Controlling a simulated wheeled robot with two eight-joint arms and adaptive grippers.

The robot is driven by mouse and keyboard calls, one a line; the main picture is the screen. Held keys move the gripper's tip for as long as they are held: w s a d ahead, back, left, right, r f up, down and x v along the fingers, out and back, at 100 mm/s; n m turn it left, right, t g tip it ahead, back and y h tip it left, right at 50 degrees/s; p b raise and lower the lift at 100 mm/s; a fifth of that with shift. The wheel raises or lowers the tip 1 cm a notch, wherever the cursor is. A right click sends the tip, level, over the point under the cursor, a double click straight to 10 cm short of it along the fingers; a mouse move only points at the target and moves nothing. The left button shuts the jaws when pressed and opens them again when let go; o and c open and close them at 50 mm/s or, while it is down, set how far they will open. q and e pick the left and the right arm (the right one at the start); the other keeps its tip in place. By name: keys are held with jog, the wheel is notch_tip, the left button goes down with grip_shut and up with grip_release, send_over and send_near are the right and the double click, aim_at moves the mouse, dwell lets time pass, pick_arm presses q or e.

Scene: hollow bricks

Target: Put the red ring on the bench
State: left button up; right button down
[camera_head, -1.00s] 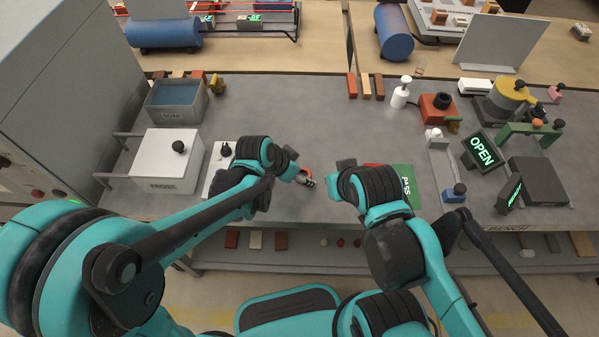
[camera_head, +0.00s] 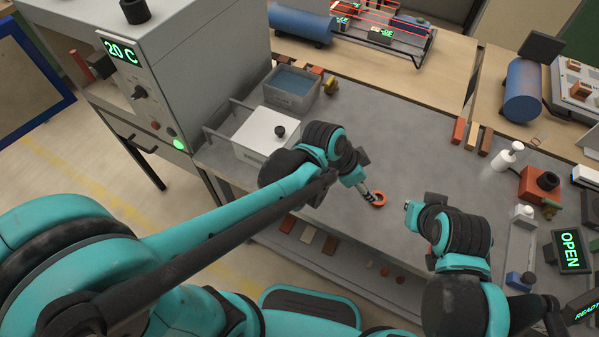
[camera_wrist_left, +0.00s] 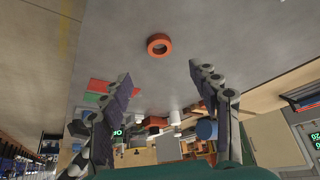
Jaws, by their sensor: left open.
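The red ring (camera_head: 379,199) lies flat on the grey bench top (camera_head: 400,150). In the left wrist view the ring (camera_wrist_left: 159,45) lies alone on bare grey surface, just beyond my spread fingertips. My left gripper (camera_head: 368,193) is beside the ring in the head view and overlaps its left edge there. In the left wrist view my left gripper (camera_wrist_left: 160,74) is open, with nothing between its fingers. My right gripper (camera_head: 410,213) is to the right of the ring; its fingers are too small and hidden to judge.
A white lidded box (camera_head: 266,132) and a grey bin (camera_head: 292,90) stand at the bench's left. Several bricks (camera_head: 471,137), a white bottle (camera_head: 507,157) and a red block (camera_head: 538,184) stand to the right. A lower shelf (camera_head: 330,255) runs below. The bench's middle is clear.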

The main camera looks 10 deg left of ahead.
pick_arm(q)
jog(key=s+a+r+n+t+y, duration=0.1)
jog(key=a+n, duration=0.3)
jog(key=a, duration=0.4)
jog(key=s+a+r+n+t+y, duration=0.1)
jog(key=s+a+r+n+y, duration=0.1)
jog(key=a, duration=0.6)
jog(key=s+a+r+n+t+y, duration=0.1)
jog(key=s+a+n+t+y, duration=0.1)
jog(key=a+n, duration=0.4)
jog(key=s+a, duration=0.1)
jog(key=a, duration=0.1)
jog(key=shift+s+a+r, duration=0.15)
jog(key=shift+s+a, duration=0.2)
jog(key=shift+s, duration=0.05)
